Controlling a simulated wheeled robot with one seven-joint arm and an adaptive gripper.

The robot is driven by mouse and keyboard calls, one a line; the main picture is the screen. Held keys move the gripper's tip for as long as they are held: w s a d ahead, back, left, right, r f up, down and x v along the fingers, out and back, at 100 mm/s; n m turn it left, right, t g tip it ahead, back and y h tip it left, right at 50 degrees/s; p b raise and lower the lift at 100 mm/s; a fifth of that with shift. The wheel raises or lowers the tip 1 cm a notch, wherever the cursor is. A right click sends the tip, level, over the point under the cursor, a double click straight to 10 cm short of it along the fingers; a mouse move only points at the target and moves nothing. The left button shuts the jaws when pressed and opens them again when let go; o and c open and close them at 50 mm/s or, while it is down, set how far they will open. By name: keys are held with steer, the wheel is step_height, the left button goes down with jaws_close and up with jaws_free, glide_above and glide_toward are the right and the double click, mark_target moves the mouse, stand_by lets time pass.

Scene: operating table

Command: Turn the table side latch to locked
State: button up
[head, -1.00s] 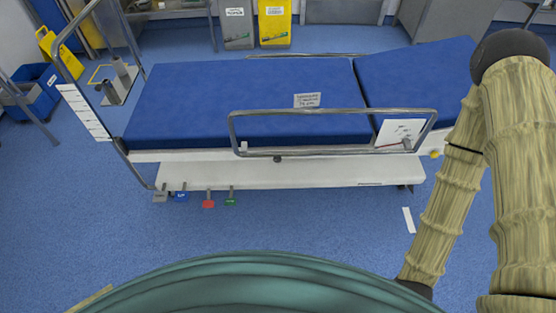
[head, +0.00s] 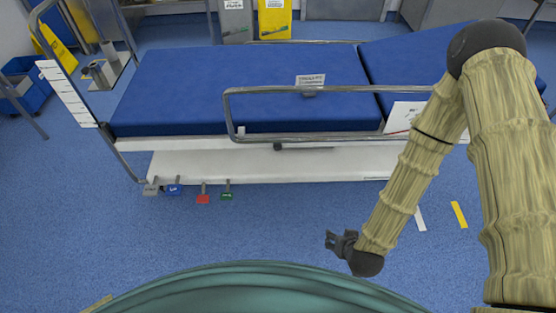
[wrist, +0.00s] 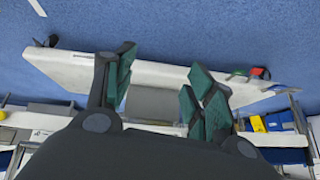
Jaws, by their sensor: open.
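The operating table has a blue mattress (head: 240,90) and a white side. A small dark knob (head: 278,147) with a thin dark bar reaching right from it sits on the side below the near rail; it looks like the side latch, but its setting is too small to read. My gripper (head: 331,241) is in front of the table, low and right of the knob, apart from everything. In the wrist view my gripper (wrist: 158,75) has its fingers spread with nothing between them. I cannot make out the latch in the wrist view.
The metal side rail (head: 300,90) stands along the near edge. Red (head: 203,198), green (head: 227,195), blue and grey pedals stick out below left. A white base plate (head: 300,168) lies under the table. Blue floor (head: 270,230) before the table is clear.

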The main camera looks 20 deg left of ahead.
steer(key=w+a+f+n+t+y+b, duration=0.15)
steer(key=w+a+t+b, duration=0.35)
steer(key=w+a+b, duration=0.65)
steer(key=t+y+b, duration=0.2)
steer(key=t+b, duration=0.4)
steer(key=b, duration=0.3)
glide_toward(278, 149)
steer(key=shift+h, duration=0.25)
steer(key=b+x, duration=0.3)
steer(key=x, duration=0.6)
steer(key=shift+w+a+r, duration=0.1)
steer(key=shift+a+r, duration=0.05)
steer(key=shift+a, duration=0.05)
steer(key=c, duration=1)
